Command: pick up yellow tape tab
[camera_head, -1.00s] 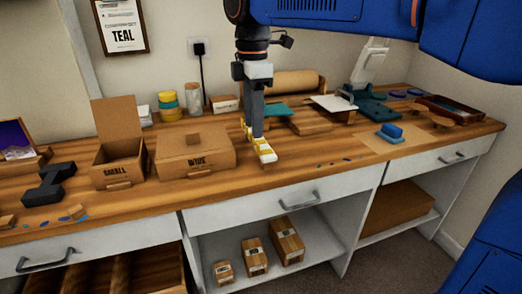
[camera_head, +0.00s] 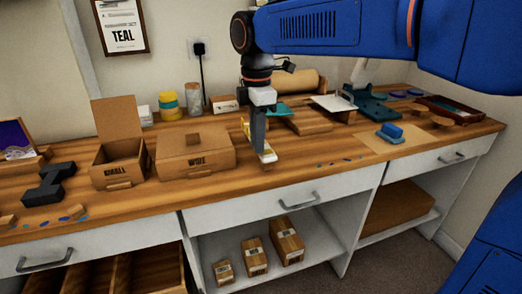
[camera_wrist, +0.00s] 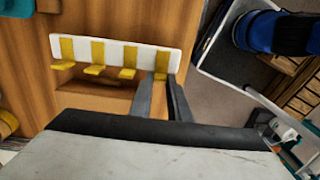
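A white strip (camera_wrist: 107,51) with several yellow tape tabs lies on the wooden bench near its front edge. In the wrist view the tabs stick out from the strip in a row, with the rightmost yellow tape tab (camera_wrist: 161,64) at the strip's right end. My gripper (camera_wrist: 161,78) has its two dark fingers on either side of that tab's lower end, with a narrow gap between them. I cannot tell whether they press on it. In the head view my gripper (camera_head: 260,150) points down at the strip (camera_head: 268,156) and hides most of it.
A box marked WIDE (camera_head: 195,158) and a SMALL box (camera_head: 119,165) stand left of my gripper. A blue block (camera_head: 391,131) sits on a tan mat (camera_head: 372,145) to the right. Small blue pieces (camera_head: 340,161) lie near the front edge.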

